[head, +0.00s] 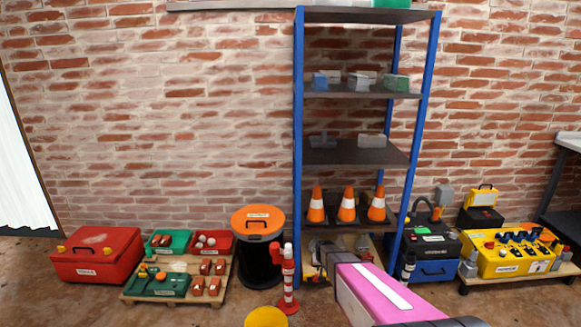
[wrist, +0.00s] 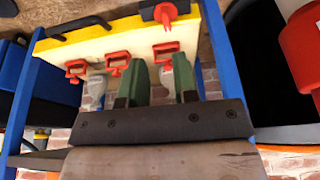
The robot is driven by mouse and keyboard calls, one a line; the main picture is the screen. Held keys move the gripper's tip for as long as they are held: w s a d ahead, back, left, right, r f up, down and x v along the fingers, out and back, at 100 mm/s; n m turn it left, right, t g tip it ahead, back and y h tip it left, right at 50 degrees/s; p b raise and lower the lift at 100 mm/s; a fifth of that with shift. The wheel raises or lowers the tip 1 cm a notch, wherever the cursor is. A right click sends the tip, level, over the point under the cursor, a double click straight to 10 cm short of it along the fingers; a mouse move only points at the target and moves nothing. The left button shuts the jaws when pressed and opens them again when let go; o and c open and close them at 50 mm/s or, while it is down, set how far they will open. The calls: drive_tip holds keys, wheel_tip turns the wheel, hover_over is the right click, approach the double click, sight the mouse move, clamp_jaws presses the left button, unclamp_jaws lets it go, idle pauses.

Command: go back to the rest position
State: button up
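My gripper (wrist: 161,72) shows in the wrist view as two green fingers on a dark bar. The fingers stand apart with no object held between them. My pink arm link reaches in from the lower right of the head view, in front of the foot of the shelf rack (head: 299,150). The gripper itself cannot be made out clearly there. In the wrist view, a pale box with a yellow edge (wrist: 110,45) and red clamp-like parts lies beyond the fingers.
Orange-white cones (head: 347,206) stand on a low shelf. Left of the rack are a black bin with orange lid (head: 260,262), a red post (head: 288,280), a pallet of trays (head: 190,262) and a red case (head: 97,255). A yellow case (head: 510,255) stands right. Open floor lies at lower left.

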drive_tip(key=s+d+r+g, duration=0.1)
drive_tip(key=s+r+g, duration=0.2)
drive_tip(key=s+r, duration=2.3)
drive_tip(key=shift+s+d+g, duration=0.3)
drive_tip(key=shift+s+g, duration=0.1)
drive_tip(key=shift+s, duration=0.5)
